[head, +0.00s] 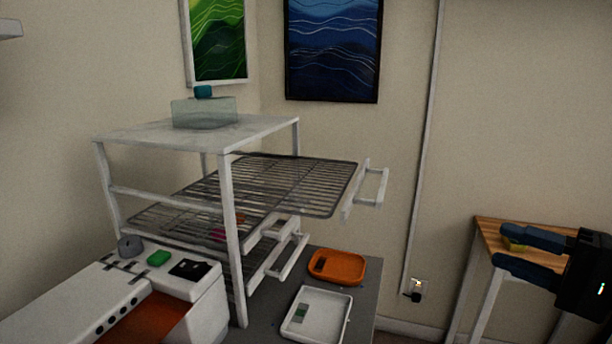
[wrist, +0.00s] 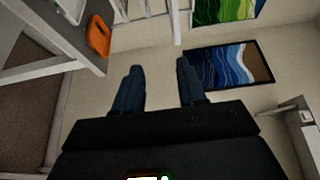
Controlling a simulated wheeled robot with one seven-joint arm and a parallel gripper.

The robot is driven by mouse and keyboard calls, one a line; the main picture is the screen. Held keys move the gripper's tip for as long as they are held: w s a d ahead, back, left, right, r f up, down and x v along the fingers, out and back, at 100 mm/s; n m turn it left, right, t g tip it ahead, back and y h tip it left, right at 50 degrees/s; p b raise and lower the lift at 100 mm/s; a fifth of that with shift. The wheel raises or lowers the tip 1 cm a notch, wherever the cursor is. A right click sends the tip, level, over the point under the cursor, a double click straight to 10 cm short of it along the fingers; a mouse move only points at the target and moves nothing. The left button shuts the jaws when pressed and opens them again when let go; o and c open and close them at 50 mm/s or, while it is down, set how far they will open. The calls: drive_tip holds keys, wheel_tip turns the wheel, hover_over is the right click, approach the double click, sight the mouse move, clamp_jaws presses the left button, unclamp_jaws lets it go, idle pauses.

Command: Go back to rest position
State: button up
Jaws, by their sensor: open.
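My gripper (head: 530,252) is at the right edge of the head view, in front of a small wooden table. Its two dark blue fingers point left and are apart, with nothing between them. In the wrist view my gripper (wrist: 158,82) also shows spread fingers with only bare wall between and beyond them. It touches no object that I can see.
A white rack (head: 232,200) has a wire shelf (head: 320,185) pulled out to the right. An orange tray (head: 337,267) and a white tray (head: 330,325) lie on the grey table (head: 365,300). The wooden table (head: 490,232) is behind my gripper. Open space lies between rack and gripper.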

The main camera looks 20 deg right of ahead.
drive_tip(key=s+a+f+g+h, duration=0.1)
drive_tip(key=s+a+f+h, duration=0.2)
drive_tip(key=f, duration=0.4)
drive_tip(key=s+a+f+h, duration=0.3)
drive_tip(key=f, duration=0.4)
drive_tip(key=s+a+f+g+h, duration=0.1)
drive_tip(key=s+a+f+h, duration=0.2)
drive_tip(key=f, duration=0.4)
drive_tip(key=s+a+r+n, duration=0.1)
drive_tip(key=s+a+n, duration=0.1)
drive_tip(key=s+n, duration=0.2)
drive_tip(key=s+a+r+n, duration=0.2)
drive_tip(key=s+a+n, duration=0.1)
drive_tip(key=s, duration=0.7)
drive_tip(key=s+a+r+n+t, duration=0.1)
drive_tip(key=s+a+n, duration=0.1)
drive_tip(key=s+n, duration=0.3)
drive_tip(key=shift+a+v, duration=0.2)
drive_tip(key=shift+v, duration=1)
drive_tip(key=shift+f, duration=0.1)
